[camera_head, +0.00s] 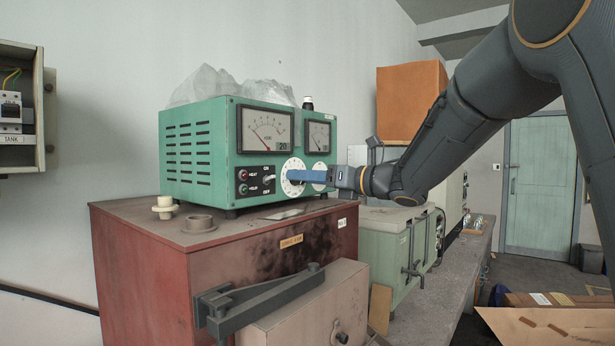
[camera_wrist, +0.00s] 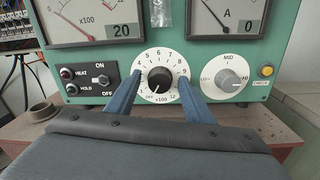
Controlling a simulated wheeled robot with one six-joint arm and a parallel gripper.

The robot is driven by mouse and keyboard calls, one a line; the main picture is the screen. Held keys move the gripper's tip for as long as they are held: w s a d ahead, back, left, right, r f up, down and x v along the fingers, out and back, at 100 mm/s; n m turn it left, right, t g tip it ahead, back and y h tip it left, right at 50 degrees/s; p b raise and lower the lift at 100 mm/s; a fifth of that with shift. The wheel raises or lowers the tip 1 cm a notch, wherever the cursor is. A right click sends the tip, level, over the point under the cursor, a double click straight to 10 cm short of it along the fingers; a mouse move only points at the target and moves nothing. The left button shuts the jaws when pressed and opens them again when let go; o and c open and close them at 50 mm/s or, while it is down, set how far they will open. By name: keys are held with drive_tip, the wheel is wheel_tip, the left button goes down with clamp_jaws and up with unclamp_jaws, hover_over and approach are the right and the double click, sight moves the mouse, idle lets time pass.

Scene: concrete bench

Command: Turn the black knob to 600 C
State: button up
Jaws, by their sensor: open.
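The black knob (camera_wrist: 159,79) sits at the centre of a round white dial (camera_wrist: 161,60) on the front of the green control box (camera_head: 198,150). The dial carries numbers, an OFF mark and "x100". A small light mark on the knob's lower left appears to face OFF. My gripper (camera_wrist: 160,77) is open, with one blue finger on each side of the knob; contact cannot be told. In the head view my gripper (camera_head: 290,176) reaches the dial from the right, and its finger hides the knob.
A grey knob (camera_wrist: 232,78) marked LO, MID and HI is close right of my fingers. The meter (camera_head: 266,130) above reads 20. The box stands on a red furnace (camera_head: 140,250). A green case (camera_head: 385,245) stands right on the bench.

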drive_tip(key=c, duration=1.1)
drive_tip(key=shift+o, duration=0.2)
